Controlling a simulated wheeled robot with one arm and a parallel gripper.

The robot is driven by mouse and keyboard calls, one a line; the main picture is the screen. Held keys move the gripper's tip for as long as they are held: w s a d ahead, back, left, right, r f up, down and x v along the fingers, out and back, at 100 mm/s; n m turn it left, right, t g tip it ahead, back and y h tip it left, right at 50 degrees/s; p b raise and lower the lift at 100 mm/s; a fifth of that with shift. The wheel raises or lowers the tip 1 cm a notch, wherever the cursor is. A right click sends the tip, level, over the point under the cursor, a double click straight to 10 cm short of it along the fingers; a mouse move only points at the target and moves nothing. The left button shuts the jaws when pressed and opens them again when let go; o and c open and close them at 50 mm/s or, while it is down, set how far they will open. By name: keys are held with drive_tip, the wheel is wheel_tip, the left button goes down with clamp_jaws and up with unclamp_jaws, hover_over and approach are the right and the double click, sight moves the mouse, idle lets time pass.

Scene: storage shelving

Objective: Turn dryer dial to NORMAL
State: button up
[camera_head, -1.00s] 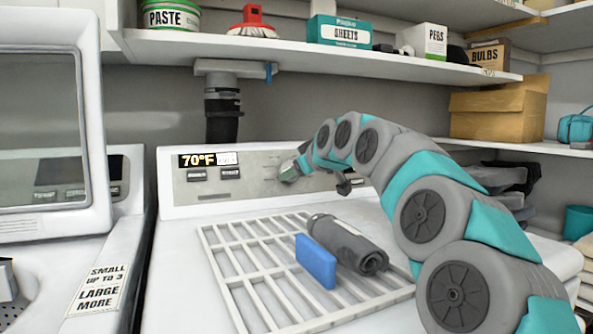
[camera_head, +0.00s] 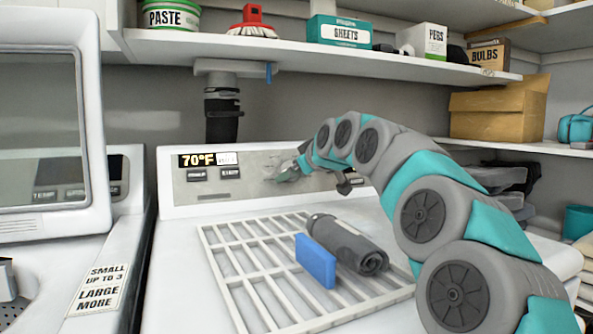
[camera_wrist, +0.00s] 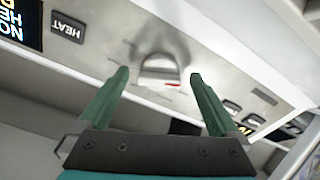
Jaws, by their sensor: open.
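The dryer's control panel (camera_head: 210,184) is a grey metal strip on a white console, with a lit "70°F" display at its left. My gripper (camera_head: 280,173) is at the middle of this panel and hides most of the dial in the head view. In the wrist view the dial (camera_wrist: 160,70) is a silver knob with a small red mark by its edge. My open gripper (camera_wrist: 159,79) has one green finger on each side of it, with gaps visible. I cannot tell how deep the fingertips reach.
In the wrist view a HEAT button (camera_wrist: 67,28) sits left of the dial. A white drying rack (camera_head: 235,268) on the dryer top holds a dark roll (camera_head: 345,243) and a blue block (camera_head: 316,262). A shelf (camera_head: 300,50) overhangs the panel.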

drive_tip(key=shift+s, duration=0.1)
drive_tip(key=b+v, duration=0.1)
drive_tip(key=v, duration=0.6)
drive_tip(key=shift+s+r, duration=0.15)
drive_tip(key=shift+s, duration=0.05)
drive_tip(key=shift+d, duration=0.15)
